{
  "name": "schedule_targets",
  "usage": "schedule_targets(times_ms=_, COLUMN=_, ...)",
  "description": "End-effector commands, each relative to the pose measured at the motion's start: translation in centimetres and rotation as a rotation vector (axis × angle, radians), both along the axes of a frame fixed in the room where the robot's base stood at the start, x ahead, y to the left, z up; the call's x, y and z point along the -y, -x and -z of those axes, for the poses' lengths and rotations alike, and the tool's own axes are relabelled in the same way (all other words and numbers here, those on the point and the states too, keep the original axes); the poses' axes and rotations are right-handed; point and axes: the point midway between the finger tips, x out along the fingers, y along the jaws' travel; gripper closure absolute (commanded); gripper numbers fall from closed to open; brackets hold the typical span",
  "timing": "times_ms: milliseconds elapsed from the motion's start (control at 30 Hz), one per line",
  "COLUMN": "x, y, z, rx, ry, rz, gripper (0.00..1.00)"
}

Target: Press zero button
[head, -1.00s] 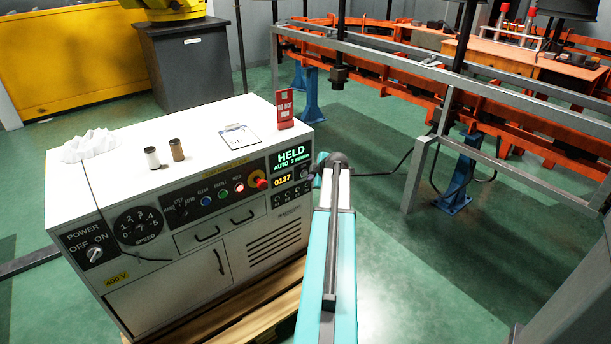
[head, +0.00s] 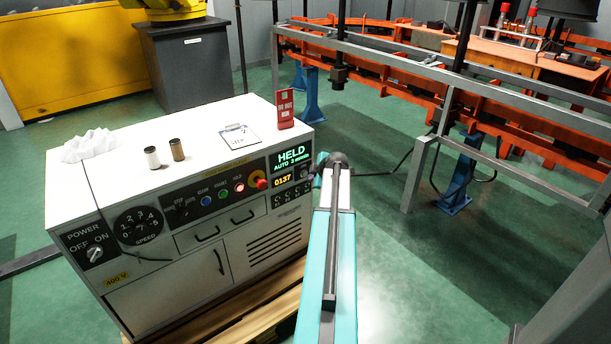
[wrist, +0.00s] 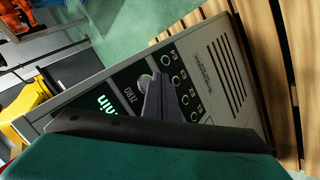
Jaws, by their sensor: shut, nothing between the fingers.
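The zero button (wrist: 143,80) is a small round grey knob beside the white ZERO label (wrist: 131,96) on the dark panel, in the wrist view. My gripper (wrist: 160,82) is shut and empty. Its fingertips appear right beside the button and cover part of its edge; I cannot tell whether they touch it. In the head view my arm reaches the right end of the control cabinet (head: 190,233), and the gripper is mostly hidden there. The head view shows the green HELD display (head: 291,157) and a yellow 0137 counter (head: 283,181).
A row of round sockets (wrist: 174,81) lies just right of the fingers in the wrist view. A red sign (head: 285,109), a clipboard (head: 240,135) and two spools stand on the cabinet top. A grey rail frame (head: 420,70) is behind; green floor is open at right.

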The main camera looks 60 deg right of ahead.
Motion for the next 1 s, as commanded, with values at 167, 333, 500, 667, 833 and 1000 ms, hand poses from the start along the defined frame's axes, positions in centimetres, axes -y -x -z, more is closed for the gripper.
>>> schedule_targets(times_ms=167, x=0.01, y=0.01, z=0.0, rx=0.0, ry=0.0, rz=0.0, gripper=1.0)
schedule_targets(times_ms=333, x=0.1, y=-0.2, z=0.07, rx=0.0, ry=0.0, rz=0.0, gripper=1.0)
schedule_targets(times_ms=500, x=0.27, y=-0.63, z=0.09, rx=0.0, ry=0.0, rz=0.0, gripper=1.0)
schedule_targets(times_ms=667, x=0.32, y=-0.8, z=0.01, rx=0.0, ry=0.0, rz=0.0, gripper=1.0)
schedule_targets(times_ms=833, x=0.3, y=-0.78, z=-0.02, rx=0.0, ry=0.0, rz=0.0, gripper=1.0)
schedule_targets(times_ms=1000, x=0.31, y=-0.79, z=-0.02, rx=0.0, ry=0.0, rz=0.0, gripper=1.0)
